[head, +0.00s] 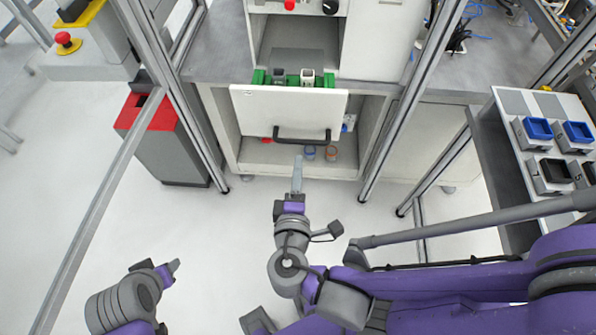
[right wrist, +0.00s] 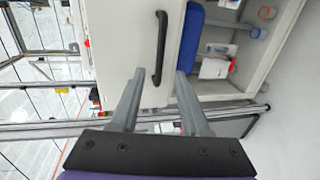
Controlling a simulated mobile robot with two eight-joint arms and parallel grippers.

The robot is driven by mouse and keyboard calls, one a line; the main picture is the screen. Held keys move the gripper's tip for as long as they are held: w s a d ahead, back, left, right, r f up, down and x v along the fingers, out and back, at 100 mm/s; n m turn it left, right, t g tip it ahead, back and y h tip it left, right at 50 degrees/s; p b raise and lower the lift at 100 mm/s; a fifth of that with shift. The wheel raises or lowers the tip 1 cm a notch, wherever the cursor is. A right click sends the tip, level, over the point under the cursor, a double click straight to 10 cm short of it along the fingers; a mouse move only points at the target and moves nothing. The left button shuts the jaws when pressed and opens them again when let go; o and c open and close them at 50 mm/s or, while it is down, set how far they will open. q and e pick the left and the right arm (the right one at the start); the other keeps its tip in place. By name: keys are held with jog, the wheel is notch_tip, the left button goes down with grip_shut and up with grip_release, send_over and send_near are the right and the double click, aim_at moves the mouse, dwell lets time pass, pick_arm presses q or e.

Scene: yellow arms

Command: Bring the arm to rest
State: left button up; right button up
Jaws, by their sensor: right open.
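My right arm comes in purple and grey from the right of the head view. Its gripper (head: 297,172) points away from me, toward the cabinet, and its fingers overlap edge-on there. In the right wrist view the two grey fingers of this gripper (right wrist: 159,74) stand apart with nothing between their tips. The black handle (right wrist: 160,48) of the white drawer front lies ahead of them, apart from the fingers as far as I can tell. My left gripper (head: 172,268) is at the lower left of the head view, over the floor; its jaw opening does not show.
The drawer front (head: 288,112) with its dark handle (head: 302,139) juts from the cabinet; green-edged contents stand behind it. Small cups (head: 331,153) sit on the shelf below. A red-topped bin (head: 165,135) stands left. A rack of trays (head: 540,128) is right. Metal posts flank the cabinet.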

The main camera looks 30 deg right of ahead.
jog(key=shift+s+a, duration=0.1)
jog(key=shift+s, duration=0.05)
dwell(0.5)
jog(key=s+f+m+g+y, duration=0.1)
jog(key=m+g+y, duration=0.1)
jog(key=m, duration=0.2)
jog(key=s+f+m+g+y+p, duration=0.1)
jog(key=f+m+g+y, duration=0.1)
jog(key=m+g+y, duration=0.1)
jog(key=s+d+f+m+g+y, duration=0.1)
jog(key=m+g+y, duration=0.2)
jog(key=m, duration=0.1)
jog(key=shift+s+d+f+m+p, duration=0.1)
jog(key=shift+s+f+m+p, duration=0.05)
jog(key=shift+m+p, duration=0.2)
